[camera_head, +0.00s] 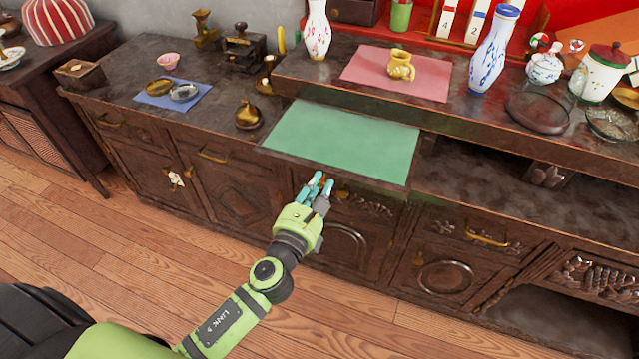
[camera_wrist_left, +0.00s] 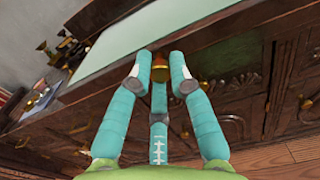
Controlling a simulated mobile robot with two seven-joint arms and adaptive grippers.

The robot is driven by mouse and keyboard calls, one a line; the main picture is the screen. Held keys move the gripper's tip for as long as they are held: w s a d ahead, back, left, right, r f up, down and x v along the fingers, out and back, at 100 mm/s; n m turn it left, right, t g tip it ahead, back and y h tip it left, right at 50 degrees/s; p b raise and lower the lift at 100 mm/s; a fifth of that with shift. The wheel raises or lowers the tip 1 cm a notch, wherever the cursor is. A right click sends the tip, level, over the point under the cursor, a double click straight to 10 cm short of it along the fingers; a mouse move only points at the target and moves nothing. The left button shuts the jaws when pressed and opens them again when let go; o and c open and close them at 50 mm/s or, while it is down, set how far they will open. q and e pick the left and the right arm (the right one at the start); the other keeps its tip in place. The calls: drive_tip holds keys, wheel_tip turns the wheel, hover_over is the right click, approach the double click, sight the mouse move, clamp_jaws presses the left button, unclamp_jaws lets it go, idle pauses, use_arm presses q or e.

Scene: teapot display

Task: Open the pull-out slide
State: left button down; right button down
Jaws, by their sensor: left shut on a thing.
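The pull-out slide (camera_head: 345,140) is a flat panel with a green top and a dark front edge, seen in the head view below the raised counter. Its green top also shows in the left wrist view (camera_wrist_left: 125,45). My left gripper (camera_head: 318,182) is at the slide's front edge. In the left wrist view its teal fingers (camera_wrist_left: 160,75) are closed around a small brass knob (camera_wrist_left: 160,66) at that edge. The fingers partly hide the knob. My right gripper is in neither view.
A brass pot (camera_head: 248,118) stands left of the slide. A pink mat (camera_head: 370,85) with a gold jug (camera_head: 401,66) lies on the raised counter behind. Cabinet doors and drawers are below. The wooden floor (camera_head: 120,270) in front is clear.

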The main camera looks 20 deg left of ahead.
use_arm(q)
drive_tip(key=c, duration=1.1)
unclamp_jaws()
drive_tip(key=shift+c, duration=0.2)
drive_tip(key=s, duration=1.2)
drive_tip(key=shift+a, duration=0.2)
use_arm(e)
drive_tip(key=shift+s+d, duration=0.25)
